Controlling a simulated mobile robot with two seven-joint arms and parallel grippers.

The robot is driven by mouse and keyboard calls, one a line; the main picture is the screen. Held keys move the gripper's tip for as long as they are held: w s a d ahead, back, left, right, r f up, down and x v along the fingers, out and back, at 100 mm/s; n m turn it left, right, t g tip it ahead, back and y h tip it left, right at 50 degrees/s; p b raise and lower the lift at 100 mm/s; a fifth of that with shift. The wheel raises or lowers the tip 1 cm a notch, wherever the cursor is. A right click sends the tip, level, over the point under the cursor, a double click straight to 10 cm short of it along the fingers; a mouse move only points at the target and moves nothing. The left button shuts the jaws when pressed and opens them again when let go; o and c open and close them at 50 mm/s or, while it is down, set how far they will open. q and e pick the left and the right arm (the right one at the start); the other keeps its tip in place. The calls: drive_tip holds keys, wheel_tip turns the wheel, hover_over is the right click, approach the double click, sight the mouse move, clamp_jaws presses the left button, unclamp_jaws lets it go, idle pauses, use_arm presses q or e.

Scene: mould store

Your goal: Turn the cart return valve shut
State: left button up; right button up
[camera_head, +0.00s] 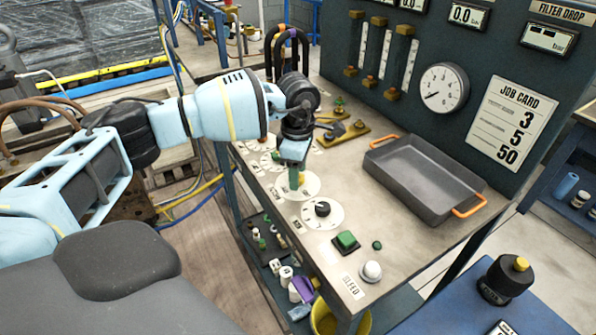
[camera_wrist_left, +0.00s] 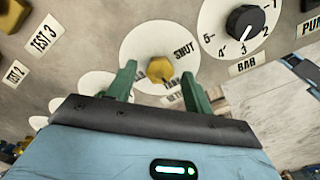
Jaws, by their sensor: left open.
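A yellow valve knob (camera_wrist_left: 160,69) sits at the middle of a white round plate (camera_wrist_left: 135,50) marked SHUT at its upper right. Other lettering on the plate is partly hidden by my fingers, so I cannot read a cart return label. In the head view the plate (camera_head: 312,184) lies on the bench top, and my gripper mostly hides the knob. My left gripper (camera_head: 296,180) points down over it. In the left wrist view its green fingers (camera_wrist_left: 160,90) are open, one to each side just below the knob, apart from it. My right gripper is out of view.
A black dial knob (camera_head: 322,209) on a numbered plate stands beside the valve. A green button (camera_head: 346,241) and a white knob (camera_head: 371,271) are nearer the front. A grey tray (camera_head: 420,178) with orange handles fills the right of the bench. A gauge panel (camera_head: 420,60) rises behind.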

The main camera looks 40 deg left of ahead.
use_arm(q)
drive_tip(key=shift+f, duration=0.3)
drive_tip(key=c, duration=1)
drive_tip(key=shift+o, duration=0.2)
drive_tip(key=shift+r, duration=0.1)
